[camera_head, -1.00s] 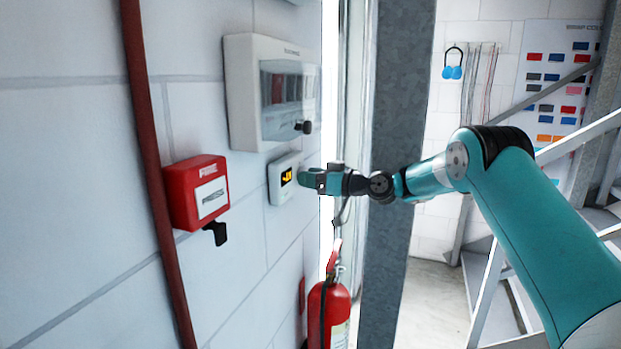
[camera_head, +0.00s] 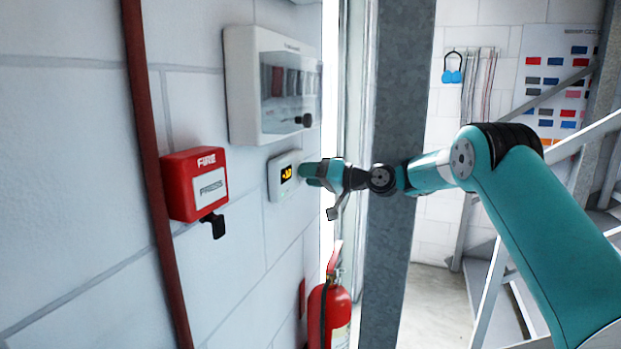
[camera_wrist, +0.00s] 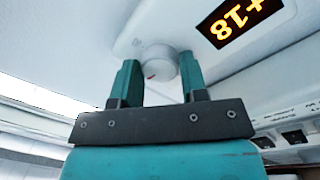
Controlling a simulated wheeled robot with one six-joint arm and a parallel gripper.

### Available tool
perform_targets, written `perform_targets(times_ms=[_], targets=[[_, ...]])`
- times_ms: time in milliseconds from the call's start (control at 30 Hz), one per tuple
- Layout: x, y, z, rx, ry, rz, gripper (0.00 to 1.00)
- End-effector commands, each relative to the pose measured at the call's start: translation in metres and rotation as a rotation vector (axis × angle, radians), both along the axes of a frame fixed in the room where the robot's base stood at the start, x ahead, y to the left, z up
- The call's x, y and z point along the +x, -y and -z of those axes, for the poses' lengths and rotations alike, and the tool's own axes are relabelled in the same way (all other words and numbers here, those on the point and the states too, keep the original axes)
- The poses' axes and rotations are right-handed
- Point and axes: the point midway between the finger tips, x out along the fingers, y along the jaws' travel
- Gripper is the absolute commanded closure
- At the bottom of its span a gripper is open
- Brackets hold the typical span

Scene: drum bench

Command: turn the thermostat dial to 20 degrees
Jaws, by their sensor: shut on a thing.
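The thermostat (camera_head: 274,182) is a white box on the wall with a dark display of yellow digits. In the wrist view its display (camera_wrist: 240,18) appears upside down and reads +18. Its dial (camera_wrist: 158,60) is a round white knob with a small red mark, beside the display. My gripper (camera_wrist: 160,70) has one teal finger on each side of the dial and is shut on it. In the head view my gripper (camera_head: 306,172) reaches the thermostat from the right and hides the dial.
A white breaker box (camera_head: 243,85) with a clear cover is mounted just above the thermostat. A red fire call box (camera_head: 182,200) is to the left. A red extinguisher (camera_head: 338,312) stands below, and a grey steel column (camera_head: 390,270) rises behind my wrist.

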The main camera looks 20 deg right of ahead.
Motion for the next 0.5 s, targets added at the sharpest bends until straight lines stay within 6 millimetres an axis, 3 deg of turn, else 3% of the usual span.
perform_targets(times_ms=[500], targets=[[0.0006, 0.001, -0.0024, 0.186, -0.254, 0.003, 0.83]])
